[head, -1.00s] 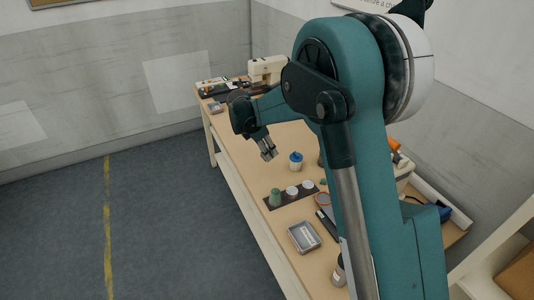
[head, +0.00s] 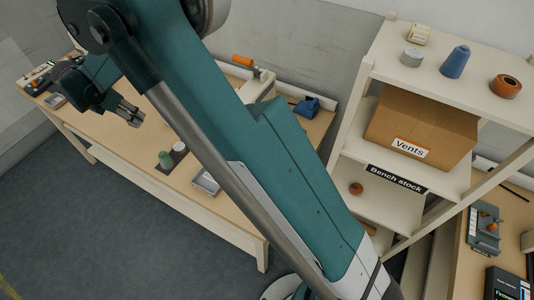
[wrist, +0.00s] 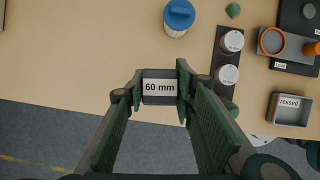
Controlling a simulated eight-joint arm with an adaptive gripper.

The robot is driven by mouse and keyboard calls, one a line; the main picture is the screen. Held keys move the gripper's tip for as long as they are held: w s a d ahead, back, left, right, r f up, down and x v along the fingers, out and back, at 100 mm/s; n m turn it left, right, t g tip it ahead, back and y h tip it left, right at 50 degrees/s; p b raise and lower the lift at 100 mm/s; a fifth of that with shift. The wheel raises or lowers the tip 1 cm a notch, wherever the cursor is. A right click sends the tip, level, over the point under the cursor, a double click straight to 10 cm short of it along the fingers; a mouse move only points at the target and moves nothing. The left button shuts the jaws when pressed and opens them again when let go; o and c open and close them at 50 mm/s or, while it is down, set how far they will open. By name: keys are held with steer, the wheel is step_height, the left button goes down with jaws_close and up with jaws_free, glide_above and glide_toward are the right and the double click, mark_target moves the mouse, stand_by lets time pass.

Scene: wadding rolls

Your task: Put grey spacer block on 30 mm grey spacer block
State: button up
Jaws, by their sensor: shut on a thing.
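My gripper (wrist: 158,80) is shut on a grey spacer block (wrist: 158,98) with a white label reading "60 mm". In the wrist view the block sits between the fingertips, over the front edge of the wooden bench. In the head view my gripper (head: 129,114) is over the left part of the bench, and the block there is too small to make out clearly. I cannot pick out a 30 mm grey spacer block in either view.
The bench (wrist: 70,60) is bare left of my gripper. A blue-lidded jar (wrist: 179,17), a dark strip with white-topped rolls (wrist: 228,75) and a labelled grey tray (wrist: 291,109) lie right. A shelf unit (head: 460,92) holds a "Vents" box (head: 420,125).

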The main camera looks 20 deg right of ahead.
step_height(320, 180, up, 13)
steer(key=s+d+r+m+g, duration=0.15)
steer(key=s+d, duration=0.25)
steer(key=d, duration=1)
steer(key=s+d+m+t, duration=0.15)
steer(key=s+d, duration=0.25)
steer(key=d, duration=1.1)
steer(key=s+d+f+m+g+h+p, duration=0.1)
steer(key=s+d+m, duration=0.1)
steer(key=s+d, duration=0.7)
steer(key=s+d+f+m+g, duration=0.1)
steer(key=s+d, duration=0.6)
steer(key=d, duration=0.5)
step_height(320, 180, down, 11)
steer(key=shift+a, duration=0.25)
steer(key=shift+f, duration=0.1)
steer(key=shift+f+b, duration=0.5)
steer(key=shift+f, duration=2.35)
